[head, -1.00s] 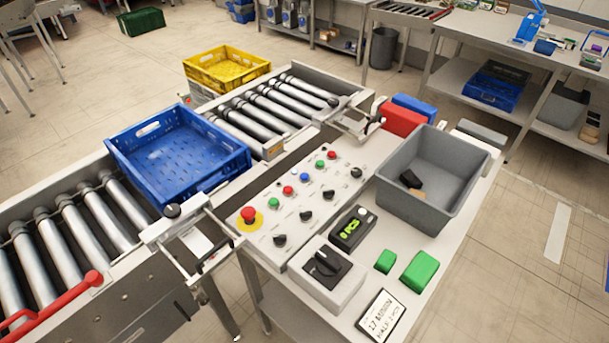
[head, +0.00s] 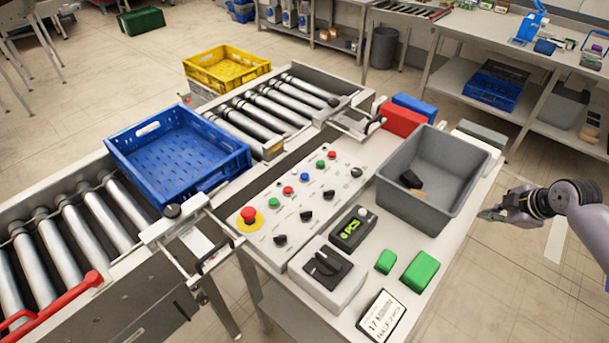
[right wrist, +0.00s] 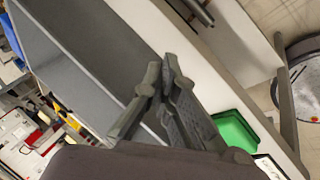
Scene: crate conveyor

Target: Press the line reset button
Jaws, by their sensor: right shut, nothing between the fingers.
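The sloped control panel (head: 262,232) carries a row of small buttons: green (head: 273,202), red (head: 288,190), blue (head: 304,175), green (head: 320,165) and red (head: 331,155). A large red mushroom button (head: 249,214) sits on a yellow disc at the panel's near left end. Several black knobs line its right side. The labels are too small to read, so I cannot tell which button is the line reset. My right gripper (head: 488,214) is shut and empty, right of the grey bin and well away from the panel. In the right wrist view its fingertips (right wrist: 163,66) meet. My left gripper is not visible.
The deep grey bin (head: 392,203), holding small items, stands between my right gripper and the panel. A counter display (head: 352,228), a rotary switch box (head: 325,267) and green blocks (head: 420,271) are nearer. A blue crate (head: 133,177) sits on the roller conveyor.

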